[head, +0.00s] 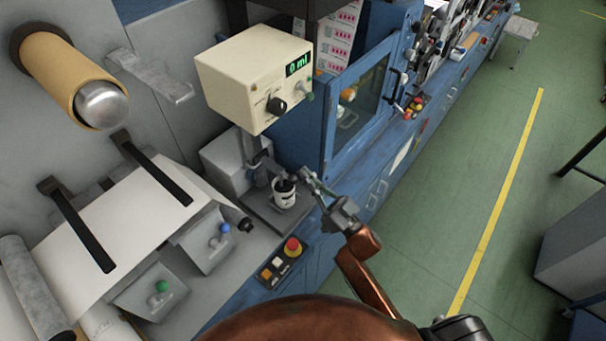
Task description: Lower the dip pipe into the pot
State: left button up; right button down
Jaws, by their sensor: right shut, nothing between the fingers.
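The pot (285,199) is a small white cup with a dark mark and dark contents. It stands on a grey ledge below the cream dosing box (255,75), whose display reads 0 ml. The dip pipe (280,180) seems to be the dark part on the grey bracket above the pot; whether its end is inside the pot I cannot tell. My right gripper (306,177) is just right of the pot's top, shut and empty. Whether it touches the bracket is unclear. My left gripper is out of view.
A button panel with a red emergency stop (292,247) sits in front of the pot. Sloped plates with a blue knob (225,228) and a green knob (161,286) lie to the left. A blue machine cabinet (360,110) stands behind on the right.

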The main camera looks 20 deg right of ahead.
jog(key=v, duration=0.9)
jog(key=shift+w+f+b, duration=0.2)
jog(key=shift+b, duration=0.25)
jog(key=shift+a, duration=0.1)
